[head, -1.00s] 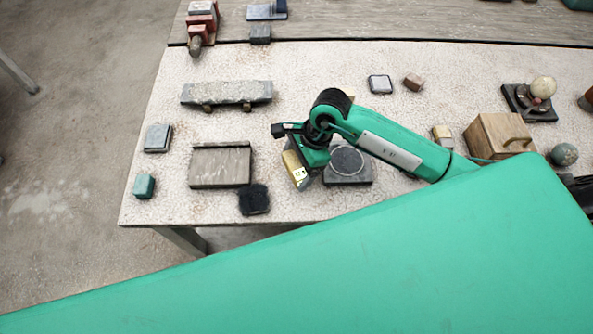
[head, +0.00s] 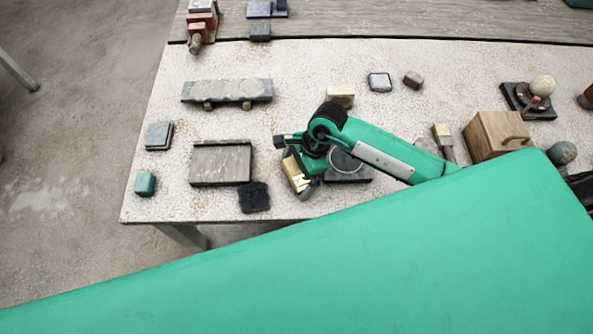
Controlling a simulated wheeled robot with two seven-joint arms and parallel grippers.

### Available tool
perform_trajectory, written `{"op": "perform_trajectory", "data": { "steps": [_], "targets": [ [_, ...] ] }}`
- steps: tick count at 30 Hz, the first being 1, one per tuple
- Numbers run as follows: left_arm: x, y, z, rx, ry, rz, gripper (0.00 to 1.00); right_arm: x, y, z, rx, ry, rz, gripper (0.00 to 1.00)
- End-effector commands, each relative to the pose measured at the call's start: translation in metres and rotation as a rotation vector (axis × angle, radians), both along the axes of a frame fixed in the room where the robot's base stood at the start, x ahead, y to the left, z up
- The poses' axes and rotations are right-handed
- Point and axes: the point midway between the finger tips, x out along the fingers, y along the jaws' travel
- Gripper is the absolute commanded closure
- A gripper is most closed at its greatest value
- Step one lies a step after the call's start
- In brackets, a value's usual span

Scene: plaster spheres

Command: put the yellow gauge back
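A small yellow gauge (head: 297,174), a brassy block with a pale mark, is at my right gripper (head: 303,180) in the head view. The gripper appears shut on it, with a dark finger at its lower right side; the arm hides part of the grip. They are just left of a dark square block with a pale ring on top (head: 349,171), which the arm partly covers. Another yellowish block (head: 340,96) lies behind the arm. My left gripper is not in view.
A wooden slab (head: 221,164) and a black rough pad (head: 254,197) lie left of the gripper. A grey stone bar on rollers (head: 227,91) is behind. A wooden box (head: 497,136) stands right. The speckled table (head: 300,65) has bare room between things.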

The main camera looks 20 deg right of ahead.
Motion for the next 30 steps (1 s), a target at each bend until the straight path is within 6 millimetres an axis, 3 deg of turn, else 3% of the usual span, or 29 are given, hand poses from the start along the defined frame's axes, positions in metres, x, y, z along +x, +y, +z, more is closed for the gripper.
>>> {"op": "perform_trajectory", "data": {
  "steps": [5,7,21,30],
  "targets": [
    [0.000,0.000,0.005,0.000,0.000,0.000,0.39,0.000,0.000,0.005,0.000,0.000,0.000,0.00],
    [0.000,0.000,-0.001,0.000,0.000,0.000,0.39,0.002,-0.004,0.009,0.001,-0.004,0.000,0.00],
    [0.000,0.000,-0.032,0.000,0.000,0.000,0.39,0.006,-0.040,0.096,-0.001,-0.006,0.000,0.00],
    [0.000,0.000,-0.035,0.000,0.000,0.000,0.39,0.006,-0.046,0.114,0.000,0.000,0.000,0.00]
  ]
}}
